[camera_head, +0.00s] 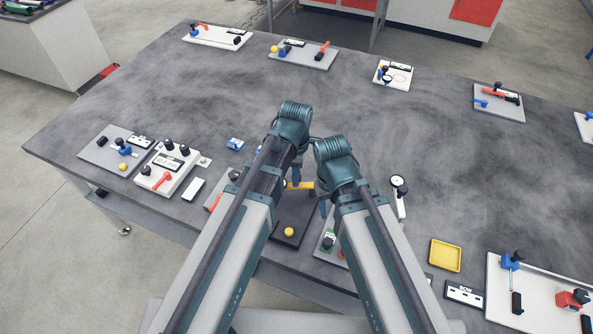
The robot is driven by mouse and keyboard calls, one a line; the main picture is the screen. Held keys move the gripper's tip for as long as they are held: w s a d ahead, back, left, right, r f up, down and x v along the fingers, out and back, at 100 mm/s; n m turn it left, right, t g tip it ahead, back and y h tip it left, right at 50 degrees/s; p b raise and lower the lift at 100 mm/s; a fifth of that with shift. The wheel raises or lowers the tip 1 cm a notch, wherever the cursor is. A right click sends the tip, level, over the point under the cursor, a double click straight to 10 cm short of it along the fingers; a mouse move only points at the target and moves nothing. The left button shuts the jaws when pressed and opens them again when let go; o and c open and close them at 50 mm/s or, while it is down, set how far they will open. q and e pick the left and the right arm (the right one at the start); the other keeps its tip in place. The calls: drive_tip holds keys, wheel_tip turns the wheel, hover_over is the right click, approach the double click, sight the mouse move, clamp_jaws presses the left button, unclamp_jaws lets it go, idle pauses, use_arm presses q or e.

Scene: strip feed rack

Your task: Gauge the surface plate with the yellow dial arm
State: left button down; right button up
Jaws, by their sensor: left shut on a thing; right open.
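A dark plate (303,222), which looks like the surface plate, lies near the front middle of the table, partly hidden by my arms. A yellow ball knob (289,232) stands on its front part. A yellow bar (305,185), seemingly the yellow dial arm, shows above the plate's back. My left gripper (296,182) is shut on what appears to be this bar; the fingers hide the grip. My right gripper (323,208) is open beside it to the right.
A control box (167,169) and a grey board with a blue lever (107,155) are at the left. A yellow tray (445,255) and a white board (540,300) are at the right. Small boards line the back edge. The table's middle is clear.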

use_arm(q)
drive_tip(key=shift+s+n, duration=0.25)
drive_tip(key=shift+n, duration=0.25)
drive_tip(key=c, duration=0.5)
unclamp_jaws()
drive_tip(key=shift+r, duration=0.15)
wheel_tip(320, 180, up, 14)
drive_tip(key=p, duration=1.3)
drive_tip(key=shift+f+p, duration=0.25)
drive_tip(key=shift+p, duration=0.15)
